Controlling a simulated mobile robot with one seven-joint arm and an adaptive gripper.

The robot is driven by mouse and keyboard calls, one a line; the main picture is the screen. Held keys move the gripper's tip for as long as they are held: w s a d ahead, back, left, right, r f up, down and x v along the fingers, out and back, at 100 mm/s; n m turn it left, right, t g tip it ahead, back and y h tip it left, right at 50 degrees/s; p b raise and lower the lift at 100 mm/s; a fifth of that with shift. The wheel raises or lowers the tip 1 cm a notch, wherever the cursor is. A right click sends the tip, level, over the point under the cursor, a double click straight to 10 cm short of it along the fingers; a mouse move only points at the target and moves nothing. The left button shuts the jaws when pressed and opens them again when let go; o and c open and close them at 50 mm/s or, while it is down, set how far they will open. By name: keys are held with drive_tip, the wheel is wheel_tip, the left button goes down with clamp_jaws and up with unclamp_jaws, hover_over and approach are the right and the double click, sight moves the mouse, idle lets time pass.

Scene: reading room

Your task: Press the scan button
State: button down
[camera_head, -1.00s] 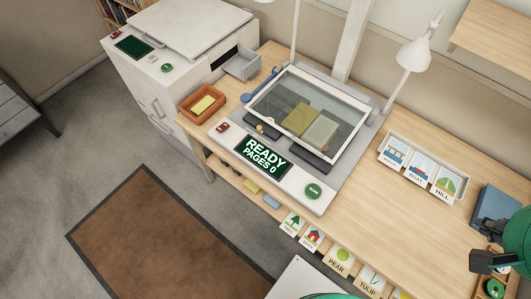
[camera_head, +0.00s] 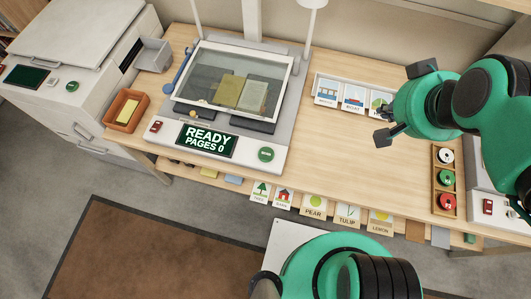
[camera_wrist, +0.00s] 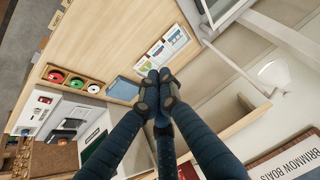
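The book scanner (camera_head: 190,140) stands on the desk, left of centre in the head view, with an open book (camera_head: 240,92) under its glass. Its panel display (camera_head: 207,139) reads READY, PAGES 0. A round green button (camera_head: 266,154) sits on the panel right of the display; its lettering is too small to read with certainty. My gripper (camera_head: 402,102) is above the right part of the desk, apart from the button and well right of it. It holds nothing visible. In the wrist view, its dark fingers (camera_wrist: 155,90) converge near picture centre; I cannot tell their opening.
A card rack (camera_head: 352,110) stands right of the scanner. An orange tray (camera_head: 125,112) is on its left. A printer-like machine (camera_head: 70,75) with another green button (camera_head: 72,86) stands far left. A wooden tray of coloured discs (camera_head: 445,182) lies at right. Picture cards (camera_head: 313,206) hang along the front edge.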

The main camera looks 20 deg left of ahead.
drive_tip(key=w+a+f+y+b, duration=0.1)
drive_tip(key=w+a+f, duration=0.2)
drive_tip(key=a+f, duration=0.45)
drive_tip(key=w+a+f+y+b, duration=0.1)
drive_tip(key=w+a+f+y, duration=0.15)
drive_tip(key=a+f, duration=0.5)
drive_tip(key=s+a+f+m, duration=0.1)
drive_tip(key=a+f, duration=0.4)
drive_tip(key=f, duration=0.3)
drive_tip(key=s+a+f+m+t+b, duration=0.1)
drive_tip(key=a+f, duration=0.5)
drive_tip(key=f, duration=0.3)
drive_tip(key=shift+s+a+y, duration=0.25)
drive_tip(key=shift+y, duration=0.1)
drive_tip(key=shift+f, duration=0.2)
drive_tip(key=b, duration=0.7)
approach(264, 147)
drive_tip(key=shift+x, duration=2.2)
drive_tip(key=shift+w+a+f+b, duration=0.1)
drive_tip(key=shift+f+b, duration=0.2)
drive_tip(key=shift+b, duration=0.05)
